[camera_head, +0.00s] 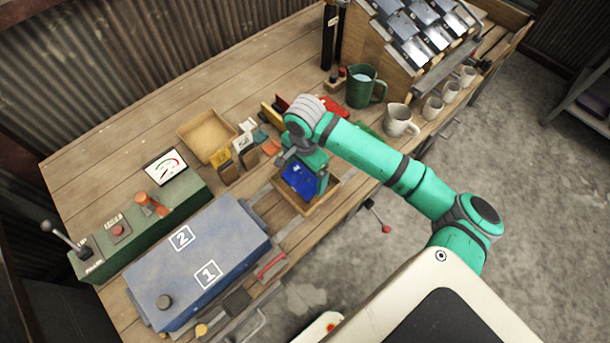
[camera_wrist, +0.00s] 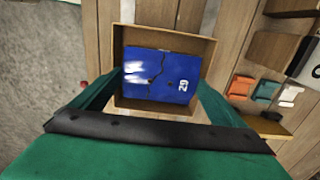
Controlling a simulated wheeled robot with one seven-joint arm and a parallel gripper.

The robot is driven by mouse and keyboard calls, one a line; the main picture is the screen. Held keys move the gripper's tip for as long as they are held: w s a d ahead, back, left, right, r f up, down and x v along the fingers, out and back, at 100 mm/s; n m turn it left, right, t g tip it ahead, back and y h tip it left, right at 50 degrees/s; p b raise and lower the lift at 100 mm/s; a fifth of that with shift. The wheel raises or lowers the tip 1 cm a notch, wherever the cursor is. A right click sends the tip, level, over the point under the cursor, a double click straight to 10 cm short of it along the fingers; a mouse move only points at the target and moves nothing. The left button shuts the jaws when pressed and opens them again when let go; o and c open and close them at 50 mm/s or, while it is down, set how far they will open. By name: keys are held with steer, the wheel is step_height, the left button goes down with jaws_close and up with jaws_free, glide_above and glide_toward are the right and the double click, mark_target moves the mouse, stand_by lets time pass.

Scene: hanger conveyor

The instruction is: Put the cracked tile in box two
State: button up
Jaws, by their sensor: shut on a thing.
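The cracked tile (camera_head: 299,181) is blue. In the wrist view the tile (camera_wrist: 160,76) shows dark crack lines, white patches and a white number at its right. My gripper (camera_head: 304,178) is shut on it; in the wrist view my gripper's fingers (camera_wrist: 158,90) lie at its left and right sides. The tile is over or inside a small open wooden tray (camera_head: 331,194), also in the wrist view (camera_wrist: 165,35); its height above the floor of the tray is unclear. The blue metal box (camera_head: 200,258) stands to the left, with labels 1 (camera_head: 208,275) and 2 (camera_head: 182,238) on its closed-looking top.
A green control panel (camera_head: 122,238) with a lever and gauge stands behind the blue box. An empty wooden tray (camera_head: 196,136) and small coloured pieces (camera_head: 262,139) lie near my gripper. A green jug (camera_head: 362,88) and several white mugs (camera_head: 400,120) stand to the right. The back-left bench is clear.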

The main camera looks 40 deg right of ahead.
steer(key=shift+f, duration=1)
steer(key=shift+f, duration=0.1)
steer(key=o, duration=0.9)
